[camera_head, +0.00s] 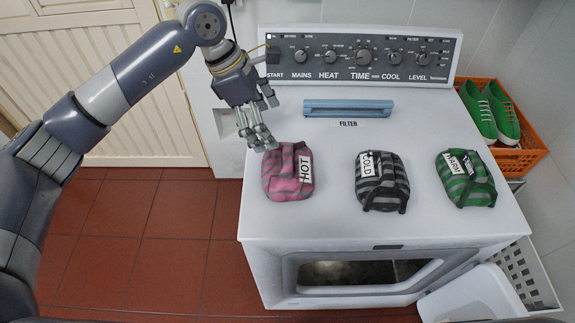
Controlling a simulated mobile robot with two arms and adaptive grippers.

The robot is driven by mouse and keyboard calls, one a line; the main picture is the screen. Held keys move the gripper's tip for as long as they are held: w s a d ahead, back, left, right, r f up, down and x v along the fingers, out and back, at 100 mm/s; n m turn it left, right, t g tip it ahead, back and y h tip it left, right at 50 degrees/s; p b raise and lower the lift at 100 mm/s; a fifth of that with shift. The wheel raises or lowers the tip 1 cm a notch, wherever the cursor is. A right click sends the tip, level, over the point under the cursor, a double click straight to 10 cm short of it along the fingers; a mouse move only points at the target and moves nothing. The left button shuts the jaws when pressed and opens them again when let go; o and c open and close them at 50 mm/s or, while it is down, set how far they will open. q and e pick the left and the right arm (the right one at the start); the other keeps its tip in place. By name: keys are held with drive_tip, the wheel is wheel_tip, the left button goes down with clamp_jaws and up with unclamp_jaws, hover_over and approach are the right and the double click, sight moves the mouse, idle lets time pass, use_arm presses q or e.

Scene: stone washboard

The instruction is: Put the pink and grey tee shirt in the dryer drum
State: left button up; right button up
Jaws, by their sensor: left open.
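The pink and grey striped tee shirt (284,180) lies folded on top of the white dryer, at the left, with a label reading HOT. My left gripper (265,138) is open and hangs just above and behind the shirt's far edge; I cannot tell whether it touches. The dryer drum opening (365,273) is in the front face below, and part of the dark, mottled inside shows. The dryer door (473,293) appears swung out at the lower right. My right gripper is not in view.
A black and grey bundle (382,181) and a green striped one (466,178) also lie on the dryer top (330,222). A blue filter handle (348,108) lies behind them. An orange crate (528,150) with green shoes (503,112) stands right. A white basket (527,275) is lower right.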

sight(287, 153)
use_arm(q)
drive_tip(key=p+x, duration=0.1)
drive_tip(key=x, duration=0.3)
drive_tip(key=shift+d+f, duration=0.15)
drive_tip(key=shift+d, duration=0.1)
drive_tip(key=p+x, duration=0.3)
drive_tip(key=x, duration=0.1)
drive_tip(key=shift+s+f, duration=0.15)
drive_tip(key=shift+d+f+p, duration=0.25)
drive_tip(key=shift+f+p, duration=0.05)
drive_tip(key=shift+f, duration=0.15)
drive_tip(key=c, duration=1.8)
drive_tip(key=shift+c, duration=0.2)
drive_tip(key=shift+r, duration=0.1)
